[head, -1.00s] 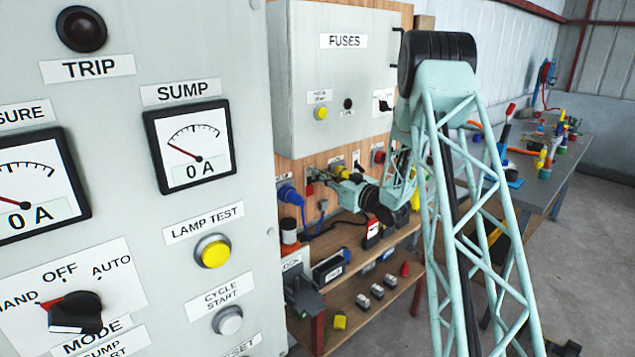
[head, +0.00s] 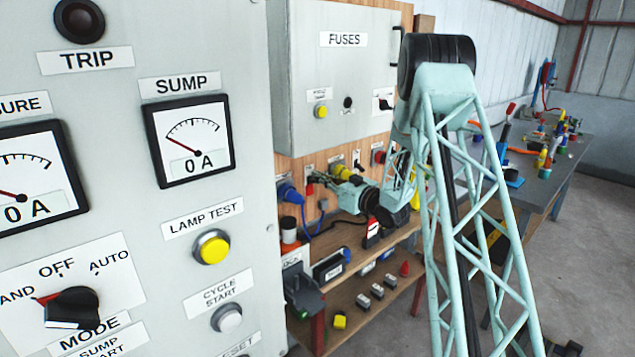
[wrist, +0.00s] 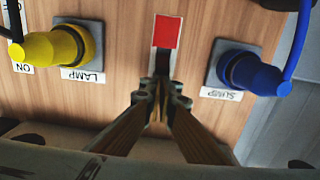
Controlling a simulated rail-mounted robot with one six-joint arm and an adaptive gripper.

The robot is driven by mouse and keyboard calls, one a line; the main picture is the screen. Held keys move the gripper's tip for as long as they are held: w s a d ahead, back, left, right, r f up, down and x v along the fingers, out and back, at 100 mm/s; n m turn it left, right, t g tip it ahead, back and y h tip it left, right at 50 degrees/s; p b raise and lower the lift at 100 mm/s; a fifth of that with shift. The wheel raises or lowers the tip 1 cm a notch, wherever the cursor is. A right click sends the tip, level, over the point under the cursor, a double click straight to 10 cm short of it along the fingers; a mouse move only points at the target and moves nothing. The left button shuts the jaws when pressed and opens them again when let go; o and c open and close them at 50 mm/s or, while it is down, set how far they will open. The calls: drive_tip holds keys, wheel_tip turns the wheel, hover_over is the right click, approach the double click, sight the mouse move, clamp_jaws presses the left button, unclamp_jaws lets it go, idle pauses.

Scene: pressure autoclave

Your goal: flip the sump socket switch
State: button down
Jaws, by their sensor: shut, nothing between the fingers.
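In the wrist view, which is upside down, the blue plug (wrist: 252,74) sits in a grey socket labelled SUMP (wrist: 221,94) at the right. To its left is a small switch plate with a red patch (wrist: 167,31) and a dark part below it, partly hidden by the fingertips. My gripper (wrist: 160,88) is shut and empty, its tips at the lower end of this plate; I cannot tell whether they touch it. In the head view the blue plug (head: 290,191) is left of my gripper (head: 318,177), whose tips are small there.
A yellow plug (wrist: 48,47) in the LAMP socket is left of the switch. Dark and blue cables hang near the sockets. Below are shelves (head: 350,290) with several small items. The grey fuses box (head: 335,85) is above, and the large control panel (head: 130,130) stands close at left.

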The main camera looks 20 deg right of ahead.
drive_tip(key=shift+f+b, duration=0.65)
drive_tip(key=shift+f, duration=0.45)
drive_tip(key=shift+s+d+r, duration=0.1)
drive_tip(key=shift+s+r, duration=0.05)
drive_tip(key=shift+s, duration=0.2)
drive_tip(key=shift+s+d+r, duration=0.15)
drive_tip(key=shift+s+r, duration=0.05)
drive_tip(key=shift+s, duration=0.3)
drive_tip(key=shift+s+d+r, duration=0.15)
drive_tip(key=shift+s+r, duration=0.05)
drive_tip(key=shift+s, duration=0.3)
drive_tip(key=shift+s, duration=0.1)
drive_tip(key=shift+s+d+b, duration=0.1)
drive_tip(key=shift+s+b, duration=0.1)
drive_tip(key=shift+b, duration=0.15)
drive_tip(key=shift+v, duration=2.8)
drive_tip(key=shift+r, duration=0.1)
drive_tip(key=shift+w+r, duration=0.1)
